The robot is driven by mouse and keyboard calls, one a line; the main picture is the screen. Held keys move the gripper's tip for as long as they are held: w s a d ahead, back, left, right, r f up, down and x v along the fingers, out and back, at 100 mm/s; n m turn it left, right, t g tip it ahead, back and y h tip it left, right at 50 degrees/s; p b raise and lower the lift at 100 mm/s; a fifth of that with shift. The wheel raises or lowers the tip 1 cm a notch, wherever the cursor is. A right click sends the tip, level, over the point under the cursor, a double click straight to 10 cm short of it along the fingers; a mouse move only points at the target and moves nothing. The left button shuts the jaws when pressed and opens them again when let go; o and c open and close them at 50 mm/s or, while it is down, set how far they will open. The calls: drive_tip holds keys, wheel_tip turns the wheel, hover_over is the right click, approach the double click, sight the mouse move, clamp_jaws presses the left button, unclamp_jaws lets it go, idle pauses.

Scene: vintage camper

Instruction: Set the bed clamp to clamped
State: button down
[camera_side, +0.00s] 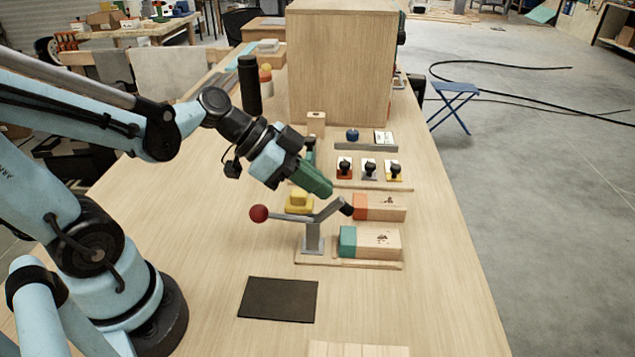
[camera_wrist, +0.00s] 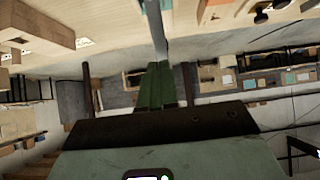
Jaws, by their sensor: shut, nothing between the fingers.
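The bed clamp (camera_side: 312,236) is a grey toggle clamp on a wooden base plate in the side view. Its lever ends in a red ball (camera_side: 258,213) on the left. Its other arm slopes up to the right and ends in a black tip (camera_side: 346,208), raised above the blocks. My gripper (camera_side: 327,192) has green fingers, shut and empty. In the side view they appear just above the clamp's arm; whether they touch is unclear. In the wrist view the shut fingers (camera_wrist: 160,72) point at a grey bar (camera_wrist: 154,28), possibly the clamp's arm.
A teal-ended wooden block (camera_side: 370,243) and an orange-ended block (camera_side: 380,207) lie right of the clamp. A yellow piece (camera_side: 299,203) sits behind it. Black knobs (camera_side: 369,168) and a large wooden box (camera_side: 342,70) stand farther back. A dark mat (camera_side: 278,299) lies in front.

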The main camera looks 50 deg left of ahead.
sight(343, 202)
drive_tip(key=shift+x, duration=0.85)
drive_tip(key=shift+w+d, duration=0.1)
drive_tip(key=shift+d, duration=0.05)
drive_tip(key=shift+w+d+f+g+y, duration=0.15)
drive_tip(key=shift+w+d+g+y, duration=0.25)
drive_tip(key=shift+g+y, duration=0.2)
drive_tip(key=shift+w+d+f+g+y, duration=0.4)
drive_tip(key=shift+w+d+g+y, duration=0.15)
drive_tip(key=shift+g+y, duration=0.25)
drive_tip(key=g+y, duration=0.1)
drive_tip(key=w+d+f+g+y, duration=0.1)
drive_tip(key=f+g+y, duration=0.1)
drive_tip(key=shift+w+d+f+y, duration=0.15)
drive_tip(key=shift+w+d+y, duration=0.1)
drive_tip(key=shift+w+y, duration=0.05)
drive_tip(key=shift+w+d+f, duration=0.1)
drive_tip(key=shift+d+f, duration=0.05)
drive_tip(key=shift+f, duration=0.3)
drive_tip(key=shift+w+d+f, duration=0.1)
